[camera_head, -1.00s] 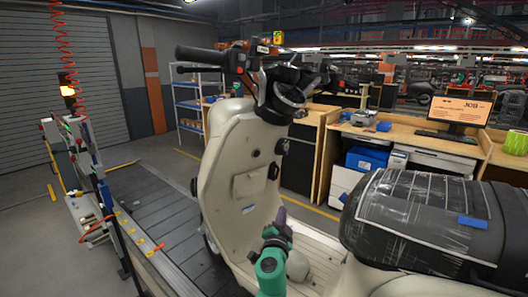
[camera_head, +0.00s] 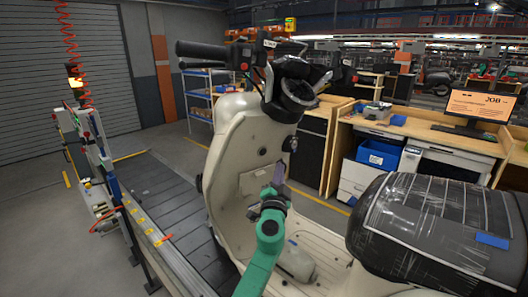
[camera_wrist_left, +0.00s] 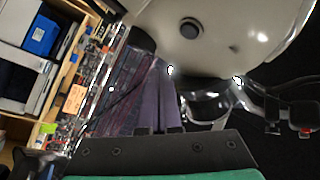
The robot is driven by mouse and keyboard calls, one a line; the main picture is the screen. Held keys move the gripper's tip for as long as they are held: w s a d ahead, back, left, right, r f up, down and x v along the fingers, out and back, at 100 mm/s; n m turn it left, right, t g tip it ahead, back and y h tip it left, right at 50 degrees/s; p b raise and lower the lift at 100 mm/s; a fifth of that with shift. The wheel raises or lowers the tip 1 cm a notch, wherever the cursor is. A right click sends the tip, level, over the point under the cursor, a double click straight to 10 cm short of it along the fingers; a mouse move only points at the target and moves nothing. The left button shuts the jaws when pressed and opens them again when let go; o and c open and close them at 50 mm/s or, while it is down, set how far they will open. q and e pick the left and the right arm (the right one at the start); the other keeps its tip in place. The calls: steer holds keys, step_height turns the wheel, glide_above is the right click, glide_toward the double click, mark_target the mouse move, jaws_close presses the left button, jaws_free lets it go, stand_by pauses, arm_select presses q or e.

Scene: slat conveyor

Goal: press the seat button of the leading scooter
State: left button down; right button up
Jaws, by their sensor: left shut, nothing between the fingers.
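The cream scooter (camera_head: 232,150) stands on the slat conveyor, its handlebar up and its leg shield facing me. On the shield are a dark round fitting (camera_head: 289,143) and a smaller dark one (camera_head: 262,152); I cannot tell which is the seat button. My left gripper (camera_head: 279,172), with purple fingers, is in front of the shield, just below these fittings. In the left wrist view the fingers (camera_wrist_left: 160,85) are shut and empty. A black round button (camera_wrist_left: 190,28) shows beyond their tips, apart from them. My right gripper is not in view.
The wrapped black seat (camera_head: 425,215) is at the right. The handlebar (camera_head: 215,50) overhangs the shield. Dark conveyor slats (camera_head: 160,195) and a side rail (camera_head: 150,235) run along the left. A workbench with a monitor (camera_head: 480,105) stands behind.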

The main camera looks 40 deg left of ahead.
mark_target(263, 151)
arm_select(q)
steer(key=a, duration=0.3)
steer(key=a+r, duration=0.1)
steer(key=a, duration=0.1)
steer(key=shift+w, duration=0.4)
steer(key=shift+s, duration=0.1)
stand_by(1.4)
steer(key=shift+a+r+b, duration=0.15)
steer(key=shift+a+b, duration=0.2)
steer(key=shift+a, duration=0.1)
steer(key=shift+a+r, duration=0.15)
steer(key=shift+a, duration=0.3)
stand_by(0.5)
steer(key=shift+d, duration=0.1)
steer(key=shift+d+f, duration=0.25)
steer(key=shift+d, duration=0.55)
